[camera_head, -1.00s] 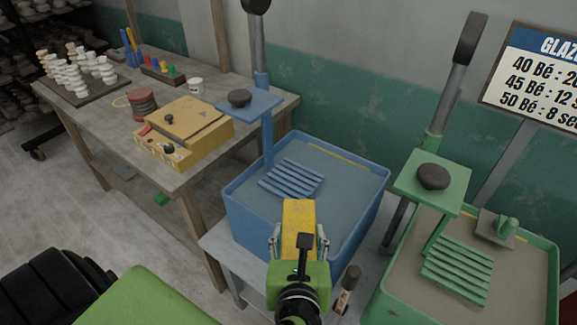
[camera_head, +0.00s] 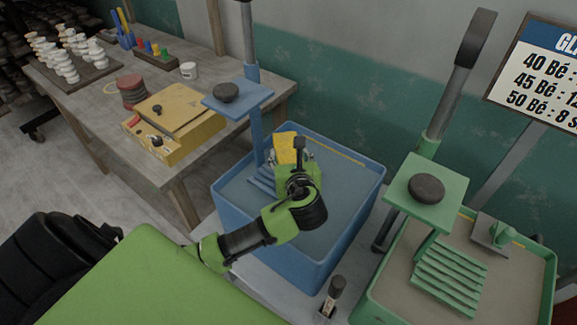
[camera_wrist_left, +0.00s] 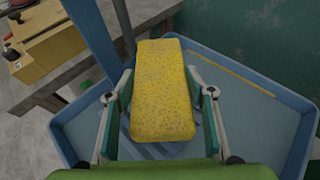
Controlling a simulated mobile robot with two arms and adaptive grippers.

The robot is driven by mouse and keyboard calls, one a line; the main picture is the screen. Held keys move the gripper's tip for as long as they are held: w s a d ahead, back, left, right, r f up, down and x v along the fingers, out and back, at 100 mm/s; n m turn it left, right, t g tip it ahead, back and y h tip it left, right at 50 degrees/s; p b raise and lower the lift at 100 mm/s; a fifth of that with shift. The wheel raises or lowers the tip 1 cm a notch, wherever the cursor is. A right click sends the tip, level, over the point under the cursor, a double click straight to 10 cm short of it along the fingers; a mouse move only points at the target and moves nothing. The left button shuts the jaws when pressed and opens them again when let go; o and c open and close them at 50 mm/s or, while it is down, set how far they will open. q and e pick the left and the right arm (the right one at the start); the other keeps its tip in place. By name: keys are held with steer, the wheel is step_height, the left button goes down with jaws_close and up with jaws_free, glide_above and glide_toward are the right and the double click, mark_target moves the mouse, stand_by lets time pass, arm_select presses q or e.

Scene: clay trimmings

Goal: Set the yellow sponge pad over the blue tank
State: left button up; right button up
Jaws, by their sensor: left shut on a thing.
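The yellow sponge pad (camera_head: 285,146) is held out in front of my left gripper (camera_head: 290,160). In the left wrist view the sponge pad (camera_wrist_left: 163,90) lies between the two fingers of the left gripper (camera_wrist_left: 160,112), which is shut on it. The sponge is over the far left part of the blue tank (camera_head: 347,205), above the blue slatted rack (camera_head: 262,186), which it and the gripper partly hide. The blue tank also shows in the left wrist view (camera_wrist_left: 262,115). I cannot tell how high the sponge is above the rack. My right gripper is not in view.
A blue post with a small platform (camera_head: 240,100) rises at the tank's left. A green tank (camera_head: 400,290) with its own rack and platform (camera_head: 428,190) stands at the right. A dark-capped bottle (camera_head: 333,295) stands between them. A yellow box (camera_head: 178,125) sits on the workbench.

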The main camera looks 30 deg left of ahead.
arm_select(q)
step_height(320, 180, down, 3)
steer(key=shift+f, duration=0.5)
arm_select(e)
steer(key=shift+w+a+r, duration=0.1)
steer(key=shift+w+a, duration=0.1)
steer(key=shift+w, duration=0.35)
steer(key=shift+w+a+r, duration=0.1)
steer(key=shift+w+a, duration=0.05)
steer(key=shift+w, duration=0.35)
arm_select(q)
steer(key=shift+w+f, duration=0.1)
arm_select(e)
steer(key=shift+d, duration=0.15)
arm_select(q)
steer(key=o, duration=1.1)
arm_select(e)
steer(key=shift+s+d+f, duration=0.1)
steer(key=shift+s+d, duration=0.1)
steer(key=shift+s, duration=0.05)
